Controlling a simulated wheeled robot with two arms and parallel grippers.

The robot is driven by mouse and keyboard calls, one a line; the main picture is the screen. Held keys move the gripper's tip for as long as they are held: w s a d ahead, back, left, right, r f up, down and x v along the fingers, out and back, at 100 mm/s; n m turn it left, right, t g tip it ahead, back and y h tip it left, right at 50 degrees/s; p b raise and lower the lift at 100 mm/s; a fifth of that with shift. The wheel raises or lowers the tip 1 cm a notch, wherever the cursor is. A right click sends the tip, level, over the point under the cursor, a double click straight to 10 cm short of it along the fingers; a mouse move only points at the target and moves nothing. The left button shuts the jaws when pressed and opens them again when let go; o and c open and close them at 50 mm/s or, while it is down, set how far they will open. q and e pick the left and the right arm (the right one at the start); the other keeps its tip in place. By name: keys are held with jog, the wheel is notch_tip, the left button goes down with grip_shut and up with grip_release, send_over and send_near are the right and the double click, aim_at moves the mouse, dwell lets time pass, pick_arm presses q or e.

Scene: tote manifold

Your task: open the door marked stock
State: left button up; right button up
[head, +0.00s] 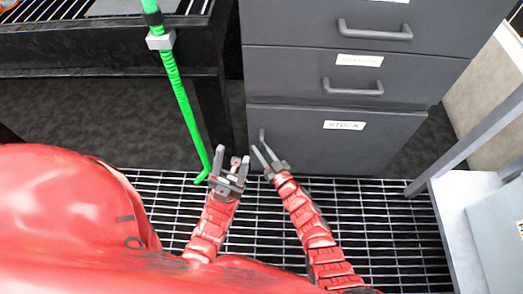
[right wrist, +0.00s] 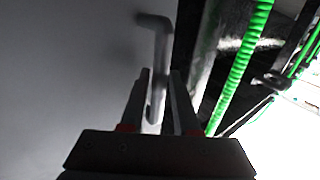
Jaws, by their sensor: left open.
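The door marked STOCK (head: 318,150) is the lowest grey front of the cabinet and looks closed. Its label (head: 344,125) is white. Its upright bar handle (head: 262,136) is near the door's left edge. My right gripper (head: 260,152) is at that handle, fingers apart. In the right wrist view the handle (right wrist: 155,45) runs down between the two fingers (right wrist: 160,75); I cannot tell whether either finger touches it. My left gripper (head: 233,166) is open and empty, left of the right one, above the floor grating.
Two drawers with bar handles (head: 374,30) (head: 352,88) are above the door. A green hose (head: 183,98) hangs left of my left gripper, beside a dark bench (head: 110,58). A grey-framed stand (head: 455,215) is at the right. Grating (head: 385,225) covers the floor in front.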

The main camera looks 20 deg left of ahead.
grip_shut()
dwell(1.4)
